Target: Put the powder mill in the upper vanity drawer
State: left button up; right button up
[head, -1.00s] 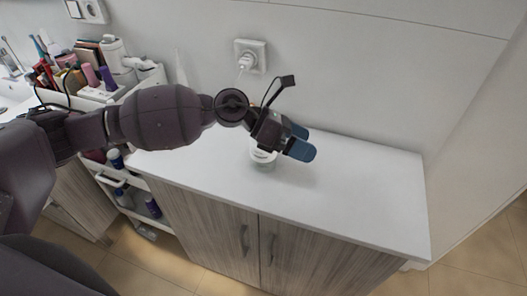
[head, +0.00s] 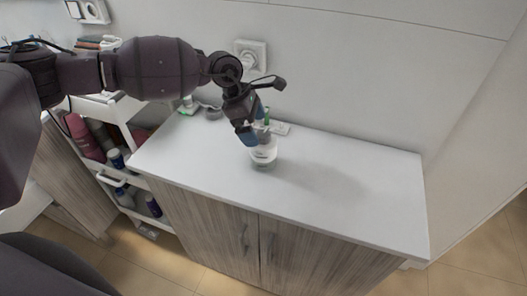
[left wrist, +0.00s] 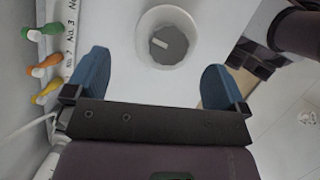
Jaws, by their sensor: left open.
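A white round container (head: 263,153), perhaps the powder mill, stands upright on the white counter. In the left wrist view, its open-looking round top (left wrist: 166,38) has a white rim and a grey inside with a small pale bar. My left gripper (head: 254,126) is just above and beside it, its blue fingers tilted down and partly covering its top. In the left wrist view, the fingers (left wrist: 155,84) are spread wide with nothing between them, and the container lies beyond their tips. I cannot make out the upper vanity drawer. My right gripper is not in view.
The counter (head: 350,190) is clear to the right. A strip with green, orange and yellow pieces (left wrist: 40,70) lies along the wall. A white cart (head: 125,178) with bottles stands left, beside a wooden cabinet front (head: 65,180). A wall socket (head: 250,55) is behind.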

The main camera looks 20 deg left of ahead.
aim_at(263, 142)
pick_arm(q)
jog(key=shift+s+d+p+x, duration=0.15)
jog(key=shift+p+x, duration=0.1)
jog(key=shift+x, duration=1.15)
jog(key=shift+s+d+p+x, duration=0.1)
jog(key=shift+p+x, duration=0.1)
jog(key=shift+x, duration=1.2)
jog(key=shift+r, duration=0.25)
jog(key=c, duration=1.2)
